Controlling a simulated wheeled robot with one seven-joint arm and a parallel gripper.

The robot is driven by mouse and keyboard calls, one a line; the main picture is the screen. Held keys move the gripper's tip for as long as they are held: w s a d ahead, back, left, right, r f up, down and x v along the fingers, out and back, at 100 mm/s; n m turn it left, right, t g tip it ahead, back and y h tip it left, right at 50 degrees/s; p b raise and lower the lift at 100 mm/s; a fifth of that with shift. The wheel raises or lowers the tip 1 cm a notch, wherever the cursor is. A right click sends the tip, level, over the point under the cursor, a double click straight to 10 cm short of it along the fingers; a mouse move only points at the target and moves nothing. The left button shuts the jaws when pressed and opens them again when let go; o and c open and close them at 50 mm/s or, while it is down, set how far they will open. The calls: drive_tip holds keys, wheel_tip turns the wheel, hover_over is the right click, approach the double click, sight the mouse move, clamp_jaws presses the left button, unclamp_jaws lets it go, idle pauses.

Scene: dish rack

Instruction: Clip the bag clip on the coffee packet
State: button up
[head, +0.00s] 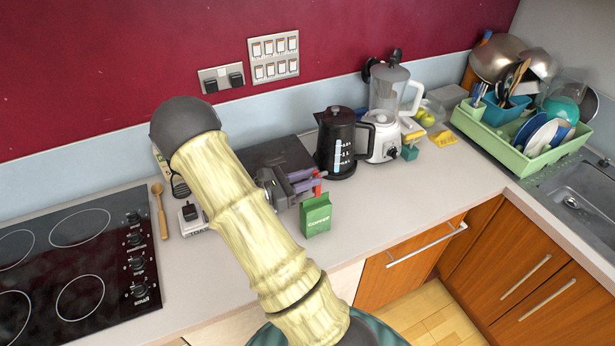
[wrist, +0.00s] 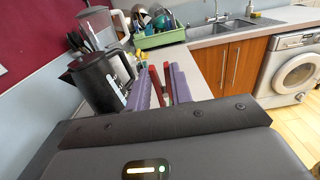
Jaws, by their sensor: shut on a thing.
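The green coffee packet (head: 317,217) stands upright on the counter near its front edge in the head view. My gripper (head: 311,181) has purple fingers and is shut on the red bag clip (head: 318,187). The clip shows just above and behind the packet's top edge; I cannot tell whether they touch. In the wrist view my gripper (wrist: 160,88) holds the red clip (wrist: 168,82) between its two purple fingers. The packet cannot be made out in the wrist view.
A black kettle (head: 338,143) and a blender (head: 388,112) stand behind and right of my gripper. A green dish rack (head: 491,140) is at the far right by the sink. A black hob (head: 70,260) lies at the left. The counter right of the packet is clear.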

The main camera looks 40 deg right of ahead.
drive_tip(key=shift+f+b, duration=0.6)
drive_tip(key=shift+f, duration=0.6)
drive_tip(key=o, duration=1.5)
drive_tip(key=p+v, duration=0.1)
drive_tip(key=v, duration=0.6)
idle(0.4)
drive_tip(key=shift+s, duration=0.1)
